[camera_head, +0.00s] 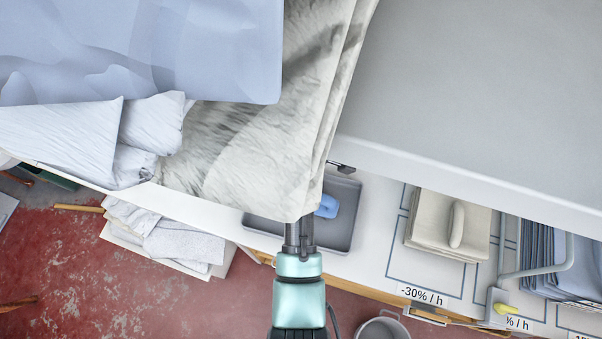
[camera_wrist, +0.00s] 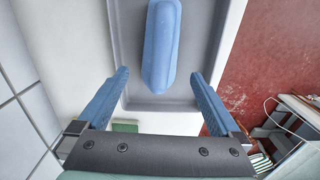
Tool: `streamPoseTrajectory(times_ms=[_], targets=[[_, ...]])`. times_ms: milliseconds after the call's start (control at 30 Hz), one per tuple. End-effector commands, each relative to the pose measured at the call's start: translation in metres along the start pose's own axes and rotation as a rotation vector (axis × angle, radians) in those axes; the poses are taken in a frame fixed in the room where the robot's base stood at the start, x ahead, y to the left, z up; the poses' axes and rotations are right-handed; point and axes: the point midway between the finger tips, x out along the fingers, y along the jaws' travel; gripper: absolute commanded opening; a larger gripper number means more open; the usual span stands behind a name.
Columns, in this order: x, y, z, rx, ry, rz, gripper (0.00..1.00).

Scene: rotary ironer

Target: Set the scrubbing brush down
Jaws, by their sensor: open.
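The scrubbing brush is a long blue block (camera_wrist: 162,45). It lies in a shallow grey tray (camera_wrist: 206,25), and part of it also shows in the head view (camera_head: 327,206).
Blue cloth (camera_head: 190,50) and the off-white cloth cover the upper left. A large grey surface (camera_head: 480,80) overhangs the upper right. A folded beige stack (camera_head: 430,220) and blue folded cloths (camera_head: 545,260) lie right of the tray. A bucket (camera_head: 383,328) stands below.

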Motion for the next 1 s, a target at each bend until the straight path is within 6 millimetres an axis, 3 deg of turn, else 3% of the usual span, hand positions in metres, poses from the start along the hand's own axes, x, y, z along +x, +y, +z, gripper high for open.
streamPoseTrajectory(times_ms=[100,300,1000], targets=[[-0.023,0.001,0.000,0.001,0.002,0.005,1.00],[-0.043,0.001,0.000,0.001,0.001,0.001,1.00],[-0.046,0.000,0.000,0.001,0.000,0.000,1.00]])
